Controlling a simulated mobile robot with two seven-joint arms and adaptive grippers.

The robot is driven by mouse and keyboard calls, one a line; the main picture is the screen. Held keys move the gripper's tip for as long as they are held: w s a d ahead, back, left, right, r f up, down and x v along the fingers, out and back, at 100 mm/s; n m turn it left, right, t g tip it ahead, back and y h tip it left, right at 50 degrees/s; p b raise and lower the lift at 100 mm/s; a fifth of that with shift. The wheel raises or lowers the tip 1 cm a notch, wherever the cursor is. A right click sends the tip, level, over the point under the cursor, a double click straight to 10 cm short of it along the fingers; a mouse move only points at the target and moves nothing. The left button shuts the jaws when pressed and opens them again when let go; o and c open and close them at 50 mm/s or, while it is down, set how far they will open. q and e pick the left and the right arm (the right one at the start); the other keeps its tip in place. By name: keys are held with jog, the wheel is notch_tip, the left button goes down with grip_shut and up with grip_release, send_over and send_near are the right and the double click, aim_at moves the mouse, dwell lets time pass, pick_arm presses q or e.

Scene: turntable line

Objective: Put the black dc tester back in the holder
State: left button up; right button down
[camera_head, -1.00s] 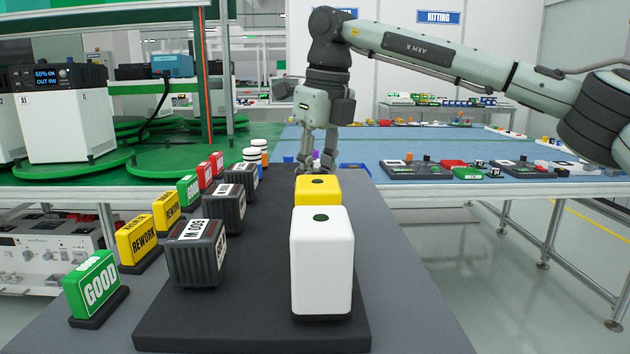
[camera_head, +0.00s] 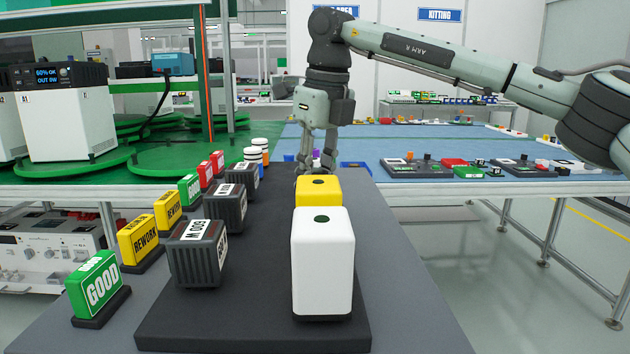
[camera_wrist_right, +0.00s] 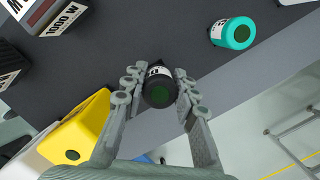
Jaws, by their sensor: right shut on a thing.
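My right gripper (camera_wrist_right: 158,100) is shut on the black dc tester (camera_wrist_right: 158,88), a black round-topped piece with a white label and a dark green spot on top. In the head view my right gripper (camera_head: 318,165) is behind the yellow block, and the tester cannot be made out there. I cannot tell whether the tester touches the surface below. The dark raised board (camera_head: 255,320) carries several blocks; no empty seat in it is clearly visible. My left gripper is not in view.
A yellow block (camera_head: 318,188) and a white block (camera_head: 322,255) stand on the board, close to the gripper's left in the wrist view. A teal cylinder (camera_wrist_right: 233,33) stands ahead right. Dark ribbed blocks (camera_head: 196,252) and GOOD and REWORK signs (camera_head: 97,283) line the left.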

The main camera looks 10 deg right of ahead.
jog(key=shift+f+b, duration=0.7)
jog(key=shift+f, duration=0.6)
dwell(0.4)
jog(key=c, duration=1.1)
grip_release()
